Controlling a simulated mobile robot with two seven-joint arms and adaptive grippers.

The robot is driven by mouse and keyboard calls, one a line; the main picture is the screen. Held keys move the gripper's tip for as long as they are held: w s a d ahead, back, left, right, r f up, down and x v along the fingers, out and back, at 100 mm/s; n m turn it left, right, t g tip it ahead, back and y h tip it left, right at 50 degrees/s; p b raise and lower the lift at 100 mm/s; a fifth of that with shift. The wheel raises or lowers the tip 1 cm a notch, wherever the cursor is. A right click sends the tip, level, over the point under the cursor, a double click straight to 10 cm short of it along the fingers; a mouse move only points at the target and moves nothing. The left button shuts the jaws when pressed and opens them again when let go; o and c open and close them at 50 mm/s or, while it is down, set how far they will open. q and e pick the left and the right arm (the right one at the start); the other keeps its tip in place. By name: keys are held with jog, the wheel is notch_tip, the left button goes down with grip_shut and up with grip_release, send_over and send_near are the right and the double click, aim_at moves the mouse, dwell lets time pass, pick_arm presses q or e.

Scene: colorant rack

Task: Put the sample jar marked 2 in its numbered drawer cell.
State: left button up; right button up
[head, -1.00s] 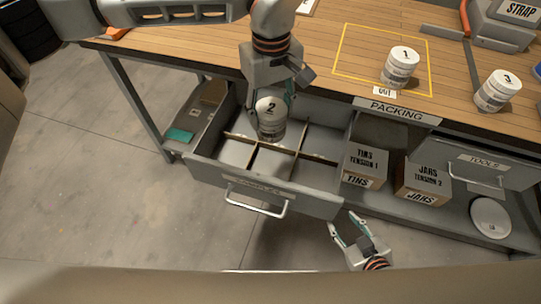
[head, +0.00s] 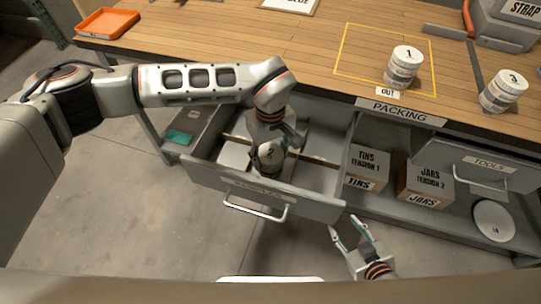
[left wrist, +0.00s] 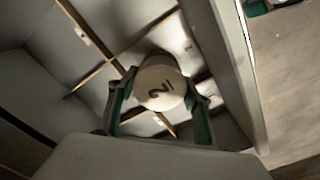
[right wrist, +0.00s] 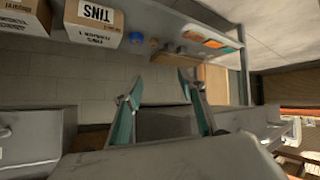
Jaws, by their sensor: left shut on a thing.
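The white sample jar marked 2 (head: 268,158) is upright or nearly so in my left gripper, inside the outline of the open drawer (head: 318,207). My left gripper (head: 272,150) is shut on it. In the left wrist view the jar lid (left wrist: 160,86) sits between the two green-lined fingers, over the front part of the drawer near a divider crossing. I cannot tell whether the jar touches the drawer floor.
Jars marked 1 (head: 403,68) and 3 (head: 503,91) stand on the wooden bench (head: 300,62). Cartons for tins (head: 366,167) and jars (head: 424,184) sit on the shelf right of the drawer. An orange tray (head: 107,22) is at the bench's far left.

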pick_arm(q)
jog(key=shift+f, duration=0.45)
jog(key=shift+f, duration=0.1)
jog(key=o, duration=1.3)
jog(key=shift+c, duration=0.2)
